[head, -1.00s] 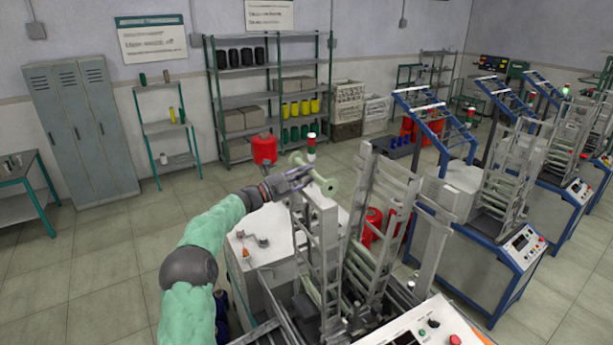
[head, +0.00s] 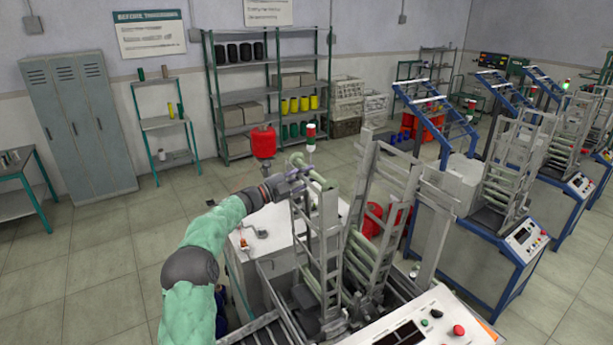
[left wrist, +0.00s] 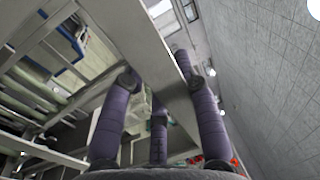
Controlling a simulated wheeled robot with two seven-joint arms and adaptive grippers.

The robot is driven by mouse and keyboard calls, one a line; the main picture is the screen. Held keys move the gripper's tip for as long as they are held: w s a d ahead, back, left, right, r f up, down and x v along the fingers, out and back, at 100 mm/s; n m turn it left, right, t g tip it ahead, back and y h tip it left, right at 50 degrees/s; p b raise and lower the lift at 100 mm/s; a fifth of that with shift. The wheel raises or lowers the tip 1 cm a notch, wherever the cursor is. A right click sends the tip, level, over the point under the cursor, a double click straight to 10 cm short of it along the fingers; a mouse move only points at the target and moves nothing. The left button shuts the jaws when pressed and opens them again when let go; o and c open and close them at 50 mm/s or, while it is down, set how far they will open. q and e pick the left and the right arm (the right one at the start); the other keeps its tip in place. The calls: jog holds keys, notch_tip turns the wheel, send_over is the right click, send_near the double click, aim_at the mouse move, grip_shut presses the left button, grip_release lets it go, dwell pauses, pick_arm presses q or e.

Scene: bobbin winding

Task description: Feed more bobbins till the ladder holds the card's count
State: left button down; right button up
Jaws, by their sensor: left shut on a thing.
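My left gripper (head: 296,184) is at the top of the near metal ladder (head: 322,240), beside its left upright. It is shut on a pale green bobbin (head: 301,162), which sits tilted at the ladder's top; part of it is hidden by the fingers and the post. In the left wrist view my purple fingers (left wrist: 165,130) are close around a grey metal post; the bobbin cannot be made out there. Several pale green bobbins (head: 357,262) lie in the ladder's lower slots, partly hidden by the frame. My right gripper is not in view.
The machine's control panel (head: 430,325) with a red button is at the front. A white cabinet (head: 262,245) stands left of the ladder. More machines (head: 480,210) stand at right. Shelves (head: 240,95) and lockers (head: 75,125) line the back wall. The floor at left is clear.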

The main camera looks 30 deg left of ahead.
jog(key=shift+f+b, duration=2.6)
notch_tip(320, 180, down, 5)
jog(key=b, duration=0.5)
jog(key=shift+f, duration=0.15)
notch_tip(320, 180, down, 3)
jog(key=b, duration=0.3)
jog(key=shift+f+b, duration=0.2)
jog(key=shift+b, duration=0.1)
